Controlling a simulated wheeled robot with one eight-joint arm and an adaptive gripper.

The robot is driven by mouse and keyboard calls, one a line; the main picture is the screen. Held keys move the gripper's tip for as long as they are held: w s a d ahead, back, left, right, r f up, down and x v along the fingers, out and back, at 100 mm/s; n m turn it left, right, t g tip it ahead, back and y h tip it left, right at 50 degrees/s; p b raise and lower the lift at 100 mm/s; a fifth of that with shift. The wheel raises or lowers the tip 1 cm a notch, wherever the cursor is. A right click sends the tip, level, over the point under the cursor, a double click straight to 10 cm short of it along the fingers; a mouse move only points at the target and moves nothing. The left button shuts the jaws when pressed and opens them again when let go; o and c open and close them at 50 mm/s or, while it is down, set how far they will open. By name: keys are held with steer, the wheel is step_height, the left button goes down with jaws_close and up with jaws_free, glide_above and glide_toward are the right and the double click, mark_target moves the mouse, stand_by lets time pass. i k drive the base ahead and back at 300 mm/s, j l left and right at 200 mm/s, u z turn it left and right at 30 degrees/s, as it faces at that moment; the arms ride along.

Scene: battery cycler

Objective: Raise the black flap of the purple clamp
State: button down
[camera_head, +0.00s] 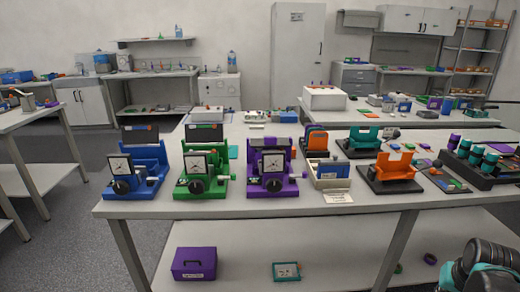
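The purple clamp (251,183) stands upright on the front part of the long table, to the right of the green one. A square white-faced dial with a dark frame (273,162) is on its front, above a black round knob (274,185). A dark flap-like panel (269,131) shows at its top, behind the dial; its exact angle is too small to tell. My gripper's fingertips are not visible. Only rounded dark and teal parts of my arm show at the bottom right, well away from the clamp.
A green clamp (185,183) and a blue clamp (150,184) stand to the left. A light open box (331,181) is close on the right, then orange and teal holders. The table's front edge (300,210) is bare. A purple box (194,263) sits on the shelf below.

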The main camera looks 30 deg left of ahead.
mark_target(268, 142)
steer(key=i+l+u, duration=0.3)
steer(key=l, duration=0.25)
steer(key=l+u, duration=0.3)
steer(key=l, duration=0.25)
steer(key=l+u, duration=0.3)
steer(key=l, duration=0.3)
steer(key=i, duration=0.05)
